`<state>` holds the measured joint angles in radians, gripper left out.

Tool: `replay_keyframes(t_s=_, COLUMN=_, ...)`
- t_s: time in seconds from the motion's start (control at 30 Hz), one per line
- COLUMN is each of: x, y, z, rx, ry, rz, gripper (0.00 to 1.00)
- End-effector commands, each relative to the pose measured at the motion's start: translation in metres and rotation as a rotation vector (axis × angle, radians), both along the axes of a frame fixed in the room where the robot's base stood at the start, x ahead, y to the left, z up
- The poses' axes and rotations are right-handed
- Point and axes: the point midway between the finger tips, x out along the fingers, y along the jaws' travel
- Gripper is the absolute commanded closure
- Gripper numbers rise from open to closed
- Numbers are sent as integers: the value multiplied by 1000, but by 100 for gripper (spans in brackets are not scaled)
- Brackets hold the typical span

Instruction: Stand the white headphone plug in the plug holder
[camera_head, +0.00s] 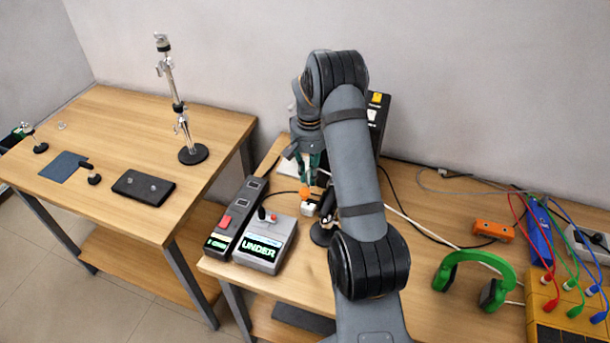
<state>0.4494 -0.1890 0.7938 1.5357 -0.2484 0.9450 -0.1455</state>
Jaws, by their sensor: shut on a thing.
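My gripper (306,178) points down over the right-hand table, left of my forearm. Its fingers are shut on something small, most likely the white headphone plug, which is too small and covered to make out. Right below the fingertips are a small orange piece (304,192) and a small white block (312,208); I cannot tell whether the fingers touch them, or which thing is the plug holder. A white cord (415,225) runs from behind my arm toward the green headphones (474,263) on the right.
A grey box with a lit "UNDER" display (265,243) and a black power strip (236,217) stand left of the gripper. A black round-based stand (322,235) is close by, partly behind my arm. An orange box (493,231) and yellow patch panel (560,310) lie right.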

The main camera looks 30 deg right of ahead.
Motion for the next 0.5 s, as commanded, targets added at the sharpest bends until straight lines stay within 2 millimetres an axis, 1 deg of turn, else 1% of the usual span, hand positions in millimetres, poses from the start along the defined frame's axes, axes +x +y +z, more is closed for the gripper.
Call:
replay_keyframes(t_s=0.33, x=0, y=1, z=0, rx=0, ry=0, rz=24, gripper=100)
replay_keyframes(t_s=0.5, x=0, y=1, z=-9, rx=0, ry=1, rz=28, gripper=100)
